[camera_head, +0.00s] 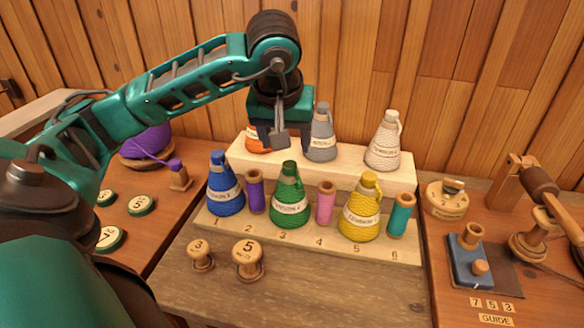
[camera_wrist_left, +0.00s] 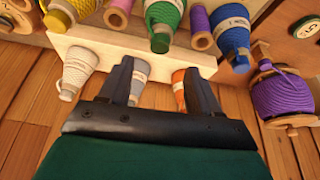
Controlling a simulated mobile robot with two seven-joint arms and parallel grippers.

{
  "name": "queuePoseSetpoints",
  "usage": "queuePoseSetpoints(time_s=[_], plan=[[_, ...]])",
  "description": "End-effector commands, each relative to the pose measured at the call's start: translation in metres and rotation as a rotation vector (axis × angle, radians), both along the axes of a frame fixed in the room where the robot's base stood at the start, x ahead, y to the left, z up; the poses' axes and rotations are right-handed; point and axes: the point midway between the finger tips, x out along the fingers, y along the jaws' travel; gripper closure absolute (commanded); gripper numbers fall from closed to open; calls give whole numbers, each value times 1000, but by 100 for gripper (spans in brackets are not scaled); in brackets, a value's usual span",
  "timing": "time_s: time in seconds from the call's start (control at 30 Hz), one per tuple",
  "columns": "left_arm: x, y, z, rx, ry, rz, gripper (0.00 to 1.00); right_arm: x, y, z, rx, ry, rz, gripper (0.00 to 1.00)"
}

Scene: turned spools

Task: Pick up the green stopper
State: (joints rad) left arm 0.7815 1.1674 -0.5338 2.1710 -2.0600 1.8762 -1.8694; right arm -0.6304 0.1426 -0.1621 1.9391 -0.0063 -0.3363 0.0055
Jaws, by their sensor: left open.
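The green stopper (camera_head: 289,167) is the narrow top of the green thread-wound cone (camera_head: 288,211), which stands upright in the front row near number 3. In the left wrist view the green stopper (camera_wrist_left: 160,42) shows at the upper middle, below the green cone (camera_wrist_left: 166,14). My left gripper (camera_head: 275,138) is open and empty, pointing down over the back row beside the orange cone (camera_head: 256,142), which it partly hides. In the left wrist view its fingertips (camera_wrist_left: 160,64) lie either side of the grey cone (camera_wrist_left: 139,70), apart from the green stopper. My right gripper is not in view.
Blue (camera_head: 225,200) and yellow (camera_head: 359,222) cones flank the green one, with purple (camera_head: 255,195) and pink (camera_head: 325,205) spools close beside it. Grey (camera_head: 321,145) and white (camera_head: 383,152) cones stand on the raised back step (camera_head: 345,172). Two wooden knobs sit in front.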

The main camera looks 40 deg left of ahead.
Motion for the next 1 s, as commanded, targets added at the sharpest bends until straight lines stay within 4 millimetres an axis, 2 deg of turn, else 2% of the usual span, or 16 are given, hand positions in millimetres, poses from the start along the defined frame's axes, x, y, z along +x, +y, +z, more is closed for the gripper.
queuePoseSetpoints(time_s=[0.03, 0.1, 0.33, 0.6, 0.9, 1.0], plan=[[2, 2, -11, 0, 4, 2, 37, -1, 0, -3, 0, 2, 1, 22], [6, 4, -19, 0, 4, 1, 37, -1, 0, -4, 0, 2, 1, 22], [12, 8, -34, -2, 1, 1, 37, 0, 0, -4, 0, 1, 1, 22], [25, 18, -70, -1, 3, -1, 37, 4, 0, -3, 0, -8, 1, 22], [28, 19, -75, -1, -1, -3, 37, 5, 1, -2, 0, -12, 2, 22], [28, 19, -75, 0, 0, -2, 44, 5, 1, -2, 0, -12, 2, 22]])
